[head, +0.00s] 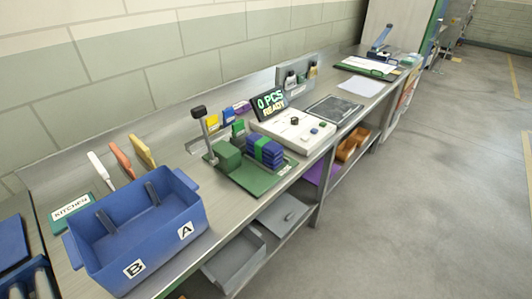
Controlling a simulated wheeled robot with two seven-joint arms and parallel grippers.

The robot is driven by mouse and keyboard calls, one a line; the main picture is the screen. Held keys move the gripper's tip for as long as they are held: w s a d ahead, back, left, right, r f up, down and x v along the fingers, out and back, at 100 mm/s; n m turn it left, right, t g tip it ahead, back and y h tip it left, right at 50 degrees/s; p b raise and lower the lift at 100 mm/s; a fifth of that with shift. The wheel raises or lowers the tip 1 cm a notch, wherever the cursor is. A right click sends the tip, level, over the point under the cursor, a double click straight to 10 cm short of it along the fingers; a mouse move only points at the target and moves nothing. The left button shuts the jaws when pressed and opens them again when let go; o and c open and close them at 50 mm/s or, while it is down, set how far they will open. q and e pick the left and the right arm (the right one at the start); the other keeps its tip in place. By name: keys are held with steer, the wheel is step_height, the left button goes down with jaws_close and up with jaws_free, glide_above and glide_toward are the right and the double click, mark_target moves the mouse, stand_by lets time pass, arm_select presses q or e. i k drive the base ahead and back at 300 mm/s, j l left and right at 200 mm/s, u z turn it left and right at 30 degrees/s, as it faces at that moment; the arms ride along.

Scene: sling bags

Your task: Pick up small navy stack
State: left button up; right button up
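A small navy stack (260,152) of folded or flat pieces, with a green band around its middle, sits on a green board (240,182) on the metal bench. A green block (227,156) stands just left of it on the same board, by an upright post with a black top (199,112). Nothing covers the front and top of the stack. Neither of my grippers shows in the head view.
A large blue bin (140,254) labelled A and B stands at the near left of the bench. A dark flat pad (334,108) lies beyond. Open floor lies right.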

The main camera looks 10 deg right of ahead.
mark_target(268, 152)
steer(key=i+l+u, duration=0.25)
steer(key=l, duration=0.9)
steer(key=i+l+u, duration=0.2)
steer(key=l, duration=1)
steer(key=l+u, duration=0.25)
steer(key=l, duration=0.95)
